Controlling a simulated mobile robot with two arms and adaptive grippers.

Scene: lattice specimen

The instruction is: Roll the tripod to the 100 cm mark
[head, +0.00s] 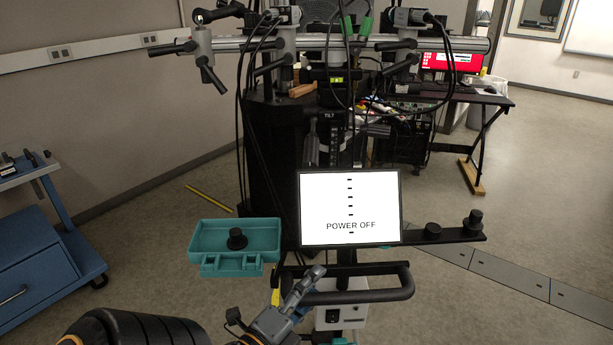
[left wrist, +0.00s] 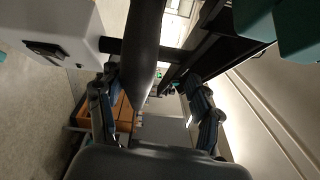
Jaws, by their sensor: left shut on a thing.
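The tripod is a tall wheeled stand with a black column (head: 270,155) and a grey crossbar (head: 330,43) carrying clamps and cables. A screen (head: 349,208) on it reads "POWER OFF". Below the screen is a black looped push handle (head: 385,294), whose bar also runs between the fingers in the left wrist view (left wrist: 145,50). My left gripper (head: 307,282) is shut on the left part of this handle. Its fingers show on both sides of the bar in the left wrist view (left wrist: 155,105). The tripod's wheels and the 100 cm mark cannot be made out. My right gripper is out of view.
A teal tray (head: 205,243) and a black shelf with knobs (head: 460,236) flank the screen. A blue cart (head: 40,262) stands at left. A yellow strip (head: 209,198) and a grey segmented strip (head: 510,283) lie on the floor. A black table (head: 485,98) stands behind. Floor at right is clear.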

